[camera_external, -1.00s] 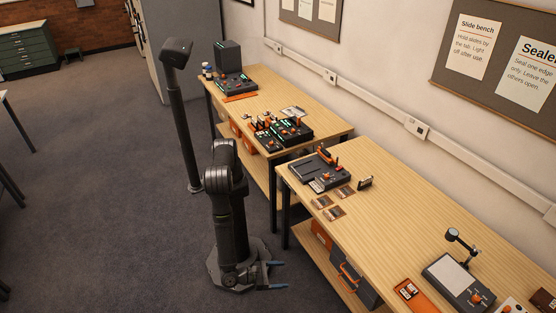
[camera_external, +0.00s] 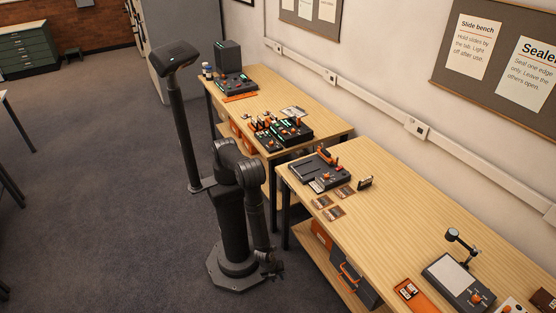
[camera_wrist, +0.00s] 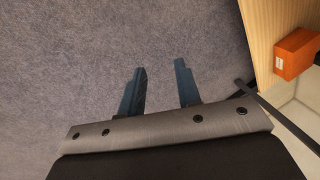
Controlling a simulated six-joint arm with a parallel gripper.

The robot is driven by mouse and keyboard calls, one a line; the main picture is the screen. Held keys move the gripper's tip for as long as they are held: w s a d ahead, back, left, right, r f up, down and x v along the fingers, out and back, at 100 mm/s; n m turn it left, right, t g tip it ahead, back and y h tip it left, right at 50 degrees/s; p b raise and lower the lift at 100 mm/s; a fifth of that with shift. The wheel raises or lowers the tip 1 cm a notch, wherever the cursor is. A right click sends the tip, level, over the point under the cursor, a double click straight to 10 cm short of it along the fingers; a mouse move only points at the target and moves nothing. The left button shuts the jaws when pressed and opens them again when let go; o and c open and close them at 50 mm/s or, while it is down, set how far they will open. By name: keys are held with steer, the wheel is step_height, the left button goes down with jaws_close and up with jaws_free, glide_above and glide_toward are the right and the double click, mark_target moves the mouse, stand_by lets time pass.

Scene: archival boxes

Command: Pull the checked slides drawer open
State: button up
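My gripper (camera_external: 271,267) hangs low beside my base, left of the near bench, pointing down toward the floor. In the wrist view its two blue fingers (camera_wrist: 160,66) are apart with only grey carpet between them, so it is open and empty. No drawer can be surely identified as the checked slides drawer, and no label for it is readable. Under the near bench a dark grey box (camera_external: 358,284) with an orange handle stands on the lower shelf, beside an orange box (camera_external: 321,235). An orange box (camera_wrist: 298,53) with a white label shows at right in the wrist view, apart from the fingers.
The near bench (camera_external: 400,230) carries a dark device (camera_external: 312,173), several small slides and a light pad (camera_external: 458,280). The far bench (camera_external: 285,98) holds more devices. A green drawer cabinet (camera_external: 27,48) stands far left. The carpet (camera_external: 110,200) at left is clear.

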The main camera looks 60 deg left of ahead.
steer(key=n+g, duration=0.1)
steer(key=n, duration=0.2)
steer(key=n+t+h, duration=0.3)
steer(key=n+h, duration=1)
steer(key=n, duration=1.7)
glide_toward(343, 270)
steer(key=x, duration=0.9)
steer(key=shift+w+d+f, duration=0.1)
steer(key=shift+d+f, duration=0.05)
steer(key=shift+d, duration=0.15)
jaws_close()
